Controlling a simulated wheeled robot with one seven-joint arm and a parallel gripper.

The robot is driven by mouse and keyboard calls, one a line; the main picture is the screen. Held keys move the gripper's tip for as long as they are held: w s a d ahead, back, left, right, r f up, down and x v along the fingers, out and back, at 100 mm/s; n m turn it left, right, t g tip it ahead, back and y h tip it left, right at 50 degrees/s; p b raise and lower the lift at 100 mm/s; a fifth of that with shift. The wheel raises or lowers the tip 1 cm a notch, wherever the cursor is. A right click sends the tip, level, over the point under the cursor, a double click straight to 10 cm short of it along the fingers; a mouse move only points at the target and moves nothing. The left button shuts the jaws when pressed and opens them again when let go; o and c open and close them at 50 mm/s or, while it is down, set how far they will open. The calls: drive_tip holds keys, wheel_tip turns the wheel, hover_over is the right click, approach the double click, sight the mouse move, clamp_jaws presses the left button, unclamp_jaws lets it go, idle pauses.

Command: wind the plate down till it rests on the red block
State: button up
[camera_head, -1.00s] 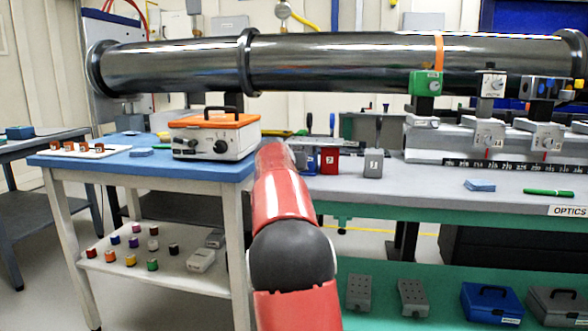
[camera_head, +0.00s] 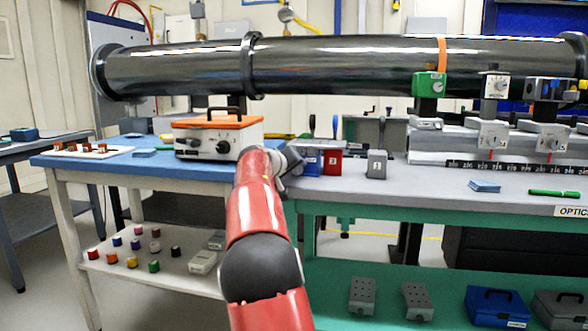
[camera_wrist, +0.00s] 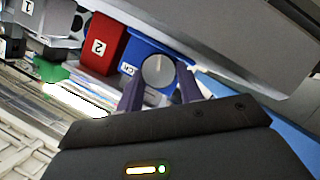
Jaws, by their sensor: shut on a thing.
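In the wrist view my gripper (camera_wrist: 160,88) has its two dark fingers closed on a round grey knob (camera_wrist: 157,70), in front of a blue block (camera_wrist: 135,57). The red block (camera_wrist: 102,45), marked 2, stands beside the blue one; it also shows in the head view (camera_head: 332,163) on the grey bench. A broad grey flat surface (camera_wrist: 235,35) slants across the upper right of the wrist view. I cannot tell whether it is the plate, or whether anything touches the red block's top. In the head view my arm hides part of this area.
A grey block (camera_head: 376,164) marked 1 stands right of the red one. An orange-lidded case (camera_head: 215,138) is on the blue-topped table at left. A long dark pipe (camera_head: 340,65) crosses above. The bench front near the blue pad (camera_head: 484,186) is mostly clear.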

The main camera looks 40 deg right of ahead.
drive_tip(key=shift+f, duration=0.1)
drive_tip(key=o, duration=1)
